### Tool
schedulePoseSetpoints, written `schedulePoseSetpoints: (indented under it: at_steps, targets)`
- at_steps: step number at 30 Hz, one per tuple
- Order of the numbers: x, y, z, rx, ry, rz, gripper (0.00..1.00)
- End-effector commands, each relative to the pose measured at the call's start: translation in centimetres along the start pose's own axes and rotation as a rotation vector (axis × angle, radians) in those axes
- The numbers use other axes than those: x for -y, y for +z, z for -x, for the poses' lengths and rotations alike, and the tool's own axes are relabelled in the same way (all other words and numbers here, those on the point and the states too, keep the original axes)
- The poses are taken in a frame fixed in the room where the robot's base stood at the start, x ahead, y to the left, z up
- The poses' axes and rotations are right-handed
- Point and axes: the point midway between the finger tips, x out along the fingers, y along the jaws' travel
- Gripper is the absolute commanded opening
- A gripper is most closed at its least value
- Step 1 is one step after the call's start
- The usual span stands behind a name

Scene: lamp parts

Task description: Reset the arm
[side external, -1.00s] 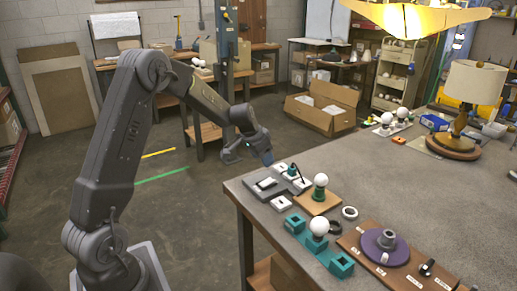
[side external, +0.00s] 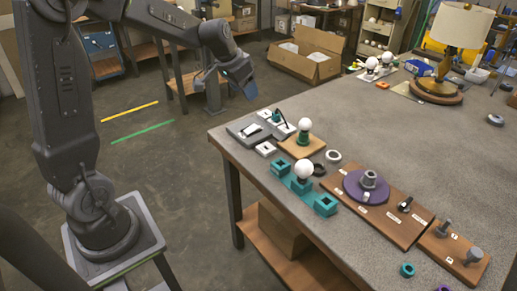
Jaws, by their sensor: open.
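My gripper (side external: 228,84) hangs in the air off the far left corner of the grey table, above the floor and higher than the table top. Its fingers are apart and nothing shows between them. My arm reaches to it from the left. On the table near that corner, a white bulb (side external: 304,125) stands upright in a green holder on a wooden block (side external: 302,147). A second white bulb (side external: 303,170) stands on a teal fixture (side external: 281,167). A purple disc (side external: 362,191) with a grey post lies on a brown board (side external: 399,220).
A grey base with small blocks (side external: 247,129) sits at the table's left corner. A lit-looking table lamp (side external: 460,38) stands at the back right. Grey posts on a wooden board (side external: 463,251) are at the near right. The table's right middle is clear.

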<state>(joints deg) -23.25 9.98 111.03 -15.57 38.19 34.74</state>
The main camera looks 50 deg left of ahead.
Motion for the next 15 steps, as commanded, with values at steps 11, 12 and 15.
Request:
schedulePoseSetpoints:
  at_steps: [11,12,15]
  targets:
    - [-12.3,10.0,10.9,-0.040,0.001,-0.015,0.57]
    - [-13.1,11.3,11.6,-0.046,0.001,-0.013,0.57]
    - [-14.5,14.4,12.8,-0.058,-0.002,-0.006,0.57]
